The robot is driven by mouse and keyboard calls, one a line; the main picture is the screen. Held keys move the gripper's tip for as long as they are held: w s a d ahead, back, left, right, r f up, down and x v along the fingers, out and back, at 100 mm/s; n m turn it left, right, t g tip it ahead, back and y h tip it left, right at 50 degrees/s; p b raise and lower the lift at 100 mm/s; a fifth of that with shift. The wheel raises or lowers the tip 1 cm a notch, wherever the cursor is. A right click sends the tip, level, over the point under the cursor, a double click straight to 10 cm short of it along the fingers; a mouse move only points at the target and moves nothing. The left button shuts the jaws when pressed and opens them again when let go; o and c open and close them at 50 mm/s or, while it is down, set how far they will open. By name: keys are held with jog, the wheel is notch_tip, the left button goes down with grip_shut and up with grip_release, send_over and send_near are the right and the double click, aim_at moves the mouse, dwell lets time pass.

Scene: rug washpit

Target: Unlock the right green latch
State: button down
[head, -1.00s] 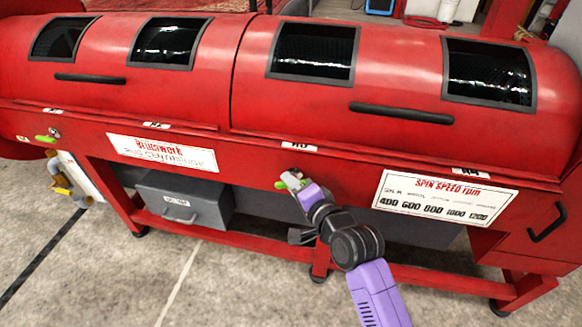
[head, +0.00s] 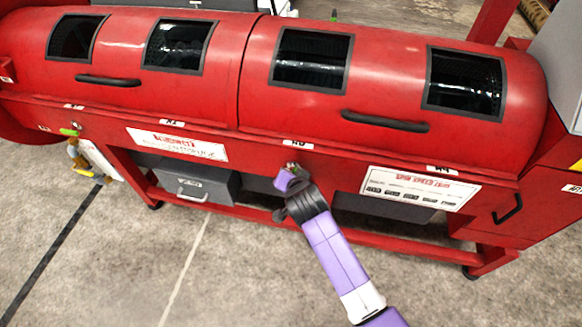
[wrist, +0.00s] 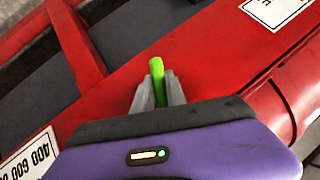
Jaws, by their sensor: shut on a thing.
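The right green latch (wrist: 156,66) sits on the red front panel of the long machine. In the wrist view it stands between my two grey fingers, with its green end showing past the fingertips. My gripper (wrist: 157,92) is shut on it. In the head view my gripper (head: 291,174) is at the panel below the right drum cover, and its body hides most of the latch. The left green latch (head: 69,132) lies level on the panel at the far left.
The red machine (head: 245,140) has two rounded covers with black handles (head: 385,121). A grey drawer box (head: 185,183) hangs under the left half. A red lower rail (head: 400,250) runs below my arm. Open concrete floor lies in front.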

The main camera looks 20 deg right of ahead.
jog(key=n+g+h, duration=0.2)
jog(key=h, duration=0.1)
jog(key=shift+g+p, duration=0.3)
jog(key=shift+p, duration=0.05)
dwell(0.4)
jog(key=c, duration=1.4)
grip_release()
jog(key=shift+o, duration=0.2)
jog(key=p+v, duration=0.1)
jog(key=v, duration=0.6)
jog(key=shift+s+a+r, duration=0.15)
jog(key=shift+a+r, duration=0.05)
jog(key=shift+r, duration=0.05)
